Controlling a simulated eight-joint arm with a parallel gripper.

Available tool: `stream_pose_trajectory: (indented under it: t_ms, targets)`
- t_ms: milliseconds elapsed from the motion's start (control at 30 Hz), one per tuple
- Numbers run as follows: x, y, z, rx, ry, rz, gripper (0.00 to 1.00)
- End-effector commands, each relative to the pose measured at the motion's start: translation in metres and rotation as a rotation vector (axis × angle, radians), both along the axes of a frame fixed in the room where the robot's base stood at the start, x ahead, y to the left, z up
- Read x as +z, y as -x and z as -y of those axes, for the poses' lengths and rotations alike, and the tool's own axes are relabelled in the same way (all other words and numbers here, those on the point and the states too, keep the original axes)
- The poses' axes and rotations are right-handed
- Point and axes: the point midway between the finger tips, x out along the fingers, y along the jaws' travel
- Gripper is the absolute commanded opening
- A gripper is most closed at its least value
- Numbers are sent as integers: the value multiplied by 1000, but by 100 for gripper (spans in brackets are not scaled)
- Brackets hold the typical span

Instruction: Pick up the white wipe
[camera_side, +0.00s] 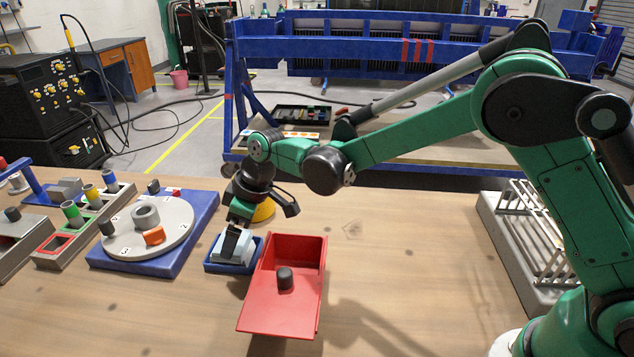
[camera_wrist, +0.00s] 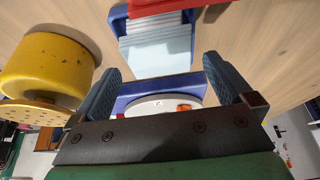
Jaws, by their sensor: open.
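The white wipe (camera_wrist: 157,52) is the pale top sheet of a stack in a small blue tray (camera_wrist: 120,22) in the wrist view. In the side view the white wipe (camera_side: 234,249) shows in its blue tray (camera_side: 215,267), left of the red box. My gripper (camera_wrist: 161,66) is open, and its two dark pads lie on either side of the stack in the wrist view. In the side view my gripper (camera_side: 262,222) is low over the tray, with one finger partly covering the stack. Whether that finger touches the wipe I cannot tell. Nothing is between the fingers.
A red box (camera_side: 270,303) with a dark-knobbed sliding lid stands close right of the tray. A rotary jig (camera_side: 170,240) stands left, a metal rack (camera_side: 520,250) right. The table between box and rack is clear.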

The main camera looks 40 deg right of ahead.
Motion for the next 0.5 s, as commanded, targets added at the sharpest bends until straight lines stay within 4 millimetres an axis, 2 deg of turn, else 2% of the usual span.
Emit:
stream_pose_trajectory:
  t_ms: [200,500]
  targets:
    - [-18,-5,-6,-1,0,0,100]
    - [-20,-6,-6,-1,0,1,100]
